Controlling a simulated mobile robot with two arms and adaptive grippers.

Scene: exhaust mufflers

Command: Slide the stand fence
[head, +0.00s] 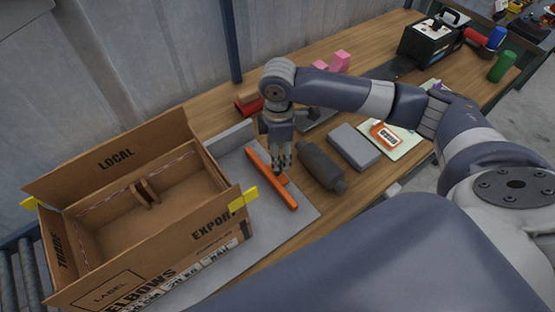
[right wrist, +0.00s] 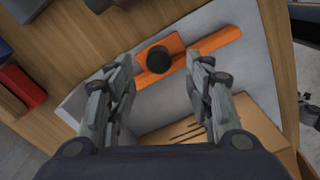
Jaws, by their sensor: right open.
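The stand fence (head: 266,180) is an orange bar lying on a grey stand plate (head: 285,232), between the carton and a dark muffler (head: 321,167). In the right wrist view the fence (right wrist: 213,43) has an orange block with a round black knob (right wrist: 158,59). My right gripper (head: 281,168) points down over the fence. In the right wrist view its open fingers (right wrist: 161,72) stand on either side of the knob, with gaps showing. I cannot tell how far above the fence the fingertips are. My left gripper is not in view.
A large open cardboard carton (head: 105,165) with dividers stands at left. A grey block (head: 354,146) lies right of the muffler, beside papers with an orange-labelled item (head: 384,135). Pink blocks (head: 340,61) and a black case (head: 430,45) are farther back. Bare wood shows near the front.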

